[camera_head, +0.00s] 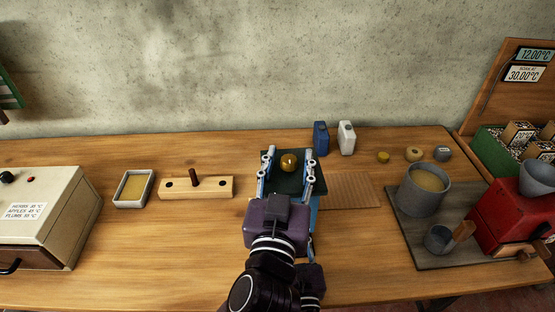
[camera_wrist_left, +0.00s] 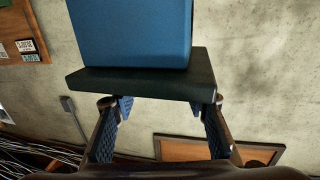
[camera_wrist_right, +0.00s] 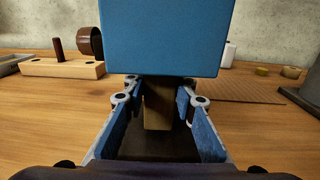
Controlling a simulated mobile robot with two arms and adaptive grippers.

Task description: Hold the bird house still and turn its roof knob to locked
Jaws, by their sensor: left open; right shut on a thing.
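The blue bird house (camera_wrist_right: 168,40) stands upright on a tan post (camera_wrist_right: 157,105) in the right wrist view. Its dark roof (camera_head: 283,186) carries a round golden knob (camera_head: 288,163). My left gripper (camera_head: 288,157) is open, with one finger on each side of the knob in the head view. The left wrist view is upside down and shows the roof edge (camera_wrist_left: 145,87) by the fingertips and the blue body (camera_wrist_left: 130,35); the knob cannot be seen there. My right gripper (camera_wrist_right: 157,98) is shut on the post under the body. No lock marking is readable.
A wooden block with a peg (camera_head: 197,188) and a shallow tray (camera_head: 134,188) lie left. Blue (camera_head: 321,138) and white (camera_head: 346,138) containers stand behind. A ribbed mat (camera_head: 349,191) lies right, then a grey pot (camera_head: 422,200) and red machine (camera_head: 512,212).

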